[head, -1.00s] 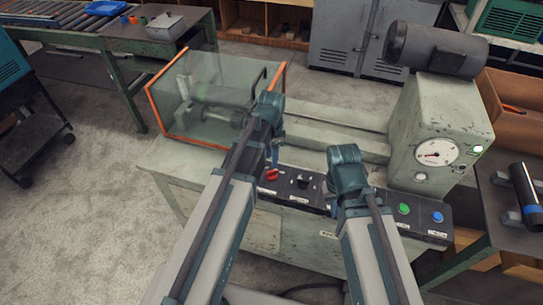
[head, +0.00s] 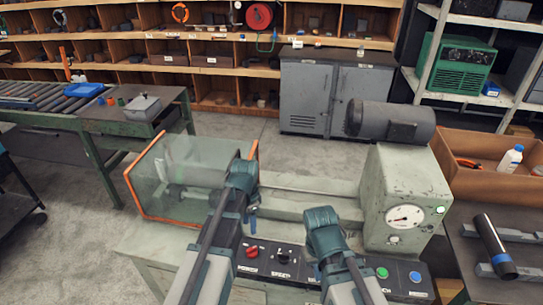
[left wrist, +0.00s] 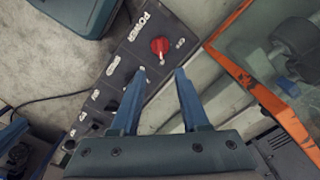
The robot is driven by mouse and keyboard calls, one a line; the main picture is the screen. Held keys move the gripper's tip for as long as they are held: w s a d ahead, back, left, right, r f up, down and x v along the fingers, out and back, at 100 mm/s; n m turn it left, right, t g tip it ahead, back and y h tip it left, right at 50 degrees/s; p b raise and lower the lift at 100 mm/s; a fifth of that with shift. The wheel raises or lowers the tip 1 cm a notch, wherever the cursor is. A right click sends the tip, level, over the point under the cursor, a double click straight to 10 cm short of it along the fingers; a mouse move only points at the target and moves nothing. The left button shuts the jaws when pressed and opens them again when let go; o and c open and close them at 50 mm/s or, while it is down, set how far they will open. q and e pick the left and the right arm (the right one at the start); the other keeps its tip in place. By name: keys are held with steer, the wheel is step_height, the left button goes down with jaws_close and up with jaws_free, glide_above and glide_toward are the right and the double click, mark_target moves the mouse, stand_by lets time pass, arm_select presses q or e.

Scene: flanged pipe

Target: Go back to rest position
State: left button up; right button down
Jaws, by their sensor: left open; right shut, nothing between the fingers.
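My left gripper (head: 251,222) is over the machine's front, close to the guard's lower right corner. In the left wrist view its two blue fingers (left wrist: 160,72) are apart with nothing between them, above the panel beside the red knob (left wrist: 159,46). My right gripper (head: 318,270) is at the control panel, right of the left one; its fingers are mostly hidden by my wrist, and it is shut and empty. The pale green machine (head: 395,190) has a glass guard with orange edges (head: 133,190). The flanged pipe cannot be clearly made out.
The control panel (head: 285,258) has a red knob, a green button and a blue button. A dark cylinder with a blue band (head: 493,245) lies on a right-hand bench. A cardboard box (head: 470,183), grey cabinet (head: 335,95) and roller conveyor (head: 45,100) stand around. Open floor lies left.

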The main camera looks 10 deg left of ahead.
arm_select(q)
steer(key=s+d+n+y+b, duration=0.1)
steer(key=s+d+n, duration=0.4)
steer(key=s+d, duration=0.5)
steer(key=s+f, duration=0.1)
steer(key=s, duration=0.3)
steer(key=shift+s+d+n, duration=0.3)
steer(key=shift+d+n, duration=0.05)
steer(key=shift+n, duration=0.05)
arm_select(e)
steer(key=shift+f, duration=0.5)
